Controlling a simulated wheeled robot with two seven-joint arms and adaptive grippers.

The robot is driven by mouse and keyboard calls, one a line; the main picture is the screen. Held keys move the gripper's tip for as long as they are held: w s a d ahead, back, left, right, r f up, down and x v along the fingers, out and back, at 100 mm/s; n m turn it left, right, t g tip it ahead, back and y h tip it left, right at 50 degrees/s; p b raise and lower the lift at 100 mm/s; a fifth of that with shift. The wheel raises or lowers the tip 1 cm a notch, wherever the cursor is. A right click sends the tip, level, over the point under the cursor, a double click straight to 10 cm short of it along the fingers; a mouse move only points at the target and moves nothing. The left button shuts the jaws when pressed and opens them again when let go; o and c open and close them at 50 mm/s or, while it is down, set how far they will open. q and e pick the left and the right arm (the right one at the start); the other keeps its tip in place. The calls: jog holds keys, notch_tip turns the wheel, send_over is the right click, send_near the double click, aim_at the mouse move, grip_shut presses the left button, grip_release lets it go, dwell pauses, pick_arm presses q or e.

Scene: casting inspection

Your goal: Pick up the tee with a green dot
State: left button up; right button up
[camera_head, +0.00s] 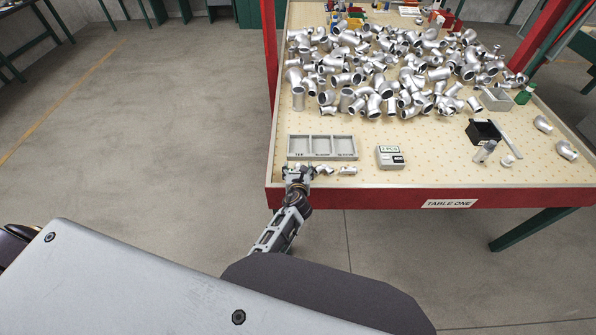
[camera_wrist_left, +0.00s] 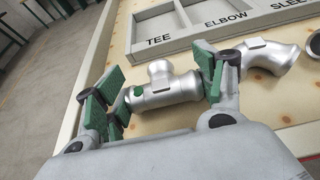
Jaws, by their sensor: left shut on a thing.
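In the left wrist view a silver tee (camera_wrist_left: 164,88) with a green dot (camera_wrist_left: 138,91) lies between the green-padded fingers of my left gripper (camera_wrist_left: 163,92). The gripper is shut on it, with a pad at each end. The tee's short branch points toward the tray. In the head view my left gripper (camera_head: 298,172) is at the front edge of the table, just below the tray; the tee is too small to make out there. My right gripper is not in view.
A grey sorting tray (camera_head: 323,157), labelled TEE, ELBOW and SLEEVE, lies just beyond the gripper. An elbow-shaped fitting (camera_wrist_left: 268,58) is close to the right finger. A grey device (camera_head: 390,157) stands right of the tray. A large pile of silver fittings (camera_head: 375,70) covers the table's back.

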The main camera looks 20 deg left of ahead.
aim_at(298, 169)
pick_arm(q)
jog(key=shift+r, duration=0.2)
notch_tip(298, 169, up, 9)
jog(key=shift+f+p, duration=0.1)
jog(key=shift+p, duration=1)
jog(key=shift+r, duration=0.45)
jog(key=shift+f, duration=0.15)
